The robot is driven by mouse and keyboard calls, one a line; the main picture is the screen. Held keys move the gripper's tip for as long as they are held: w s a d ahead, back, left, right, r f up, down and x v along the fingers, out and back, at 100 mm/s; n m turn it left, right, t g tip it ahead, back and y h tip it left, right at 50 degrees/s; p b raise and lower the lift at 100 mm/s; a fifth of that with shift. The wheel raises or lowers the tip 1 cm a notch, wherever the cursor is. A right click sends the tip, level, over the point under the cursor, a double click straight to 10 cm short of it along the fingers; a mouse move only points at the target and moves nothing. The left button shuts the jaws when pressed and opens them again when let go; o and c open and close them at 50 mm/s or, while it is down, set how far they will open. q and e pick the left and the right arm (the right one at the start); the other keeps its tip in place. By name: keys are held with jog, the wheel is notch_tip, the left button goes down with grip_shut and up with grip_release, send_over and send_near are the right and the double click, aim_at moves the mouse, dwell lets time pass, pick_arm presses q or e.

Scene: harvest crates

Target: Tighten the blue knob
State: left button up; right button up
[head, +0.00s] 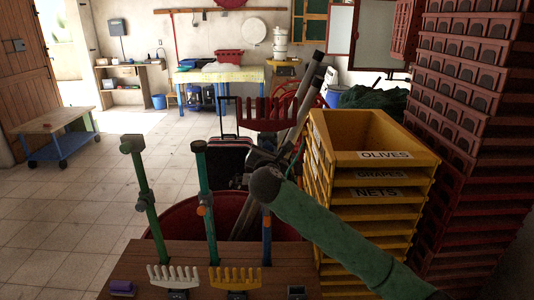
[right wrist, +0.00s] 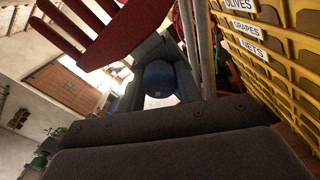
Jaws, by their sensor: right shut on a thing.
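My right gripper (head: 260,160) is the dark shape near the middle of the head view, behind the end of a green tube. In the right wrist view its dark fingers stand on both sides of the blue knob (right wrist: 158,78) and are shut on it. The knob is round and is seen close up between the fingers. In the head view I cannot make the knob out clearly around the gripper. A red comb head (head: 268,112) with upright tines is just beyond the gripper; it also shows in the right wrist view (right wrist: 105,35). My left gripper is not in view.
Yellow crates (head: 375,209) labelled olives, grapes and nets stand close right of the gripper. Red crates (head: 455,130) tower behind them. A brown bench (head: 130,258) is in front, with a white comb (head: 173,275) and a yellow comb (head: 235,277). Open tiled floor lies left.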

jog(key=m+b, duration=0.1)
jog(key=m, duration=0.5)
jog(key=shift+b, duration=0.35)
jog(key=shift+m, duration=1.1)
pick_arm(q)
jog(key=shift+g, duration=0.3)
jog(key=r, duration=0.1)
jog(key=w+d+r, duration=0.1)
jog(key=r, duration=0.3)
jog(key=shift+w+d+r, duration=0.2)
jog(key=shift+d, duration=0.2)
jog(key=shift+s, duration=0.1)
pick_arm(e)
jog(key=o, duration=0.9)
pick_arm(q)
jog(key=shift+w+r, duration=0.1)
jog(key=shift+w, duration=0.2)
pick_arm(e)
jog(key=shift+o, duration=0.3)
pick_arm(q)
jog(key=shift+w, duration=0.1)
jog(key=shift+b, duration=0.3)
pick_arm(e)
jog(key=shift+s, duration=0.1)
